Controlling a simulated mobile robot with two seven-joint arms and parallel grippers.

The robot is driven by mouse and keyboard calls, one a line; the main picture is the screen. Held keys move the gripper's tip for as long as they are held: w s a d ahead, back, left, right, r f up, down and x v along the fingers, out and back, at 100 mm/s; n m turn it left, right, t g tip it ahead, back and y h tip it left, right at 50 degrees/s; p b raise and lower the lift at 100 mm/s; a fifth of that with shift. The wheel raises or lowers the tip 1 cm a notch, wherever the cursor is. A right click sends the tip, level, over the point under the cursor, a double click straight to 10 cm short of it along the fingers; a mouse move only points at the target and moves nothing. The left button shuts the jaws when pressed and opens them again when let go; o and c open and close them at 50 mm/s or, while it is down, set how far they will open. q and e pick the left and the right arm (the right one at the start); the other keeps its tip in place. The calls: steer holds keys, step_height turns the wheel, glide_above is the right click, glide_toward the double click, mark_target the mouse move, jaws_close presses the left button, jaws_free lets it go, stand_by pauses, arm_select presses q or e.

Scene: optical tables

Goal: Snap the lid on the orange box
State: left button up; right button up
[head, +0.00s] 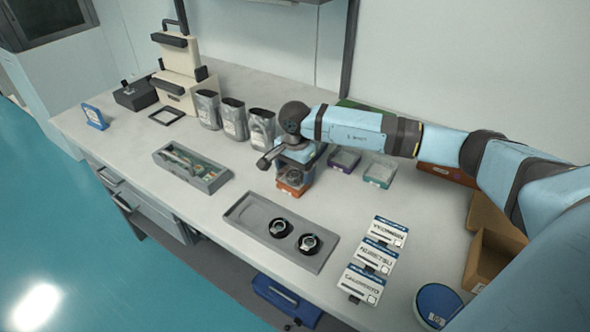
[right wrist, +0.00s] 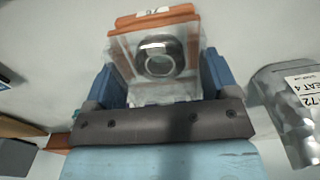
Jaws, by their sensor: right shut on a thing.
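The orange box (head: 290,189) stands on the table near the middle in the head view, below my right gripper. In the right wrist view its orange edge (right wrist: 152,18) with a white label shows at the top. A clear lid (right wrist: 130,68) is over the box, between the blue fingers of my right gripper (right wrist: 160,80), which is shut on it. A round dark object with a metal ring (right wrist: 160,60) shows through the lid. I cannot tell whether the lid is fully seated. The right gripper (head: 298,155) points down in the head view. My left gripper is not in view.
A purple box (head: 342,160) and a green box (head: 379,171) stand right of the orange one. Silver pouches (head: 233,118) stand to the left. A grey tray (head: 240,209) with two round black pieces is in front. Label cards (head: 378,258) lie front right.

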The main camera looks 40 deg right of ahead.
steer(key=shift+f, duration=0.15)
steer(key=shift+f+b, duration=0.25)
steer(key=shift+b, duration=0.2)
stand_by(0.3)
steer(key=o, duration=0.8)
step_height(320, 180, up, 14)
steer(key=shift+f, duration=0.1)
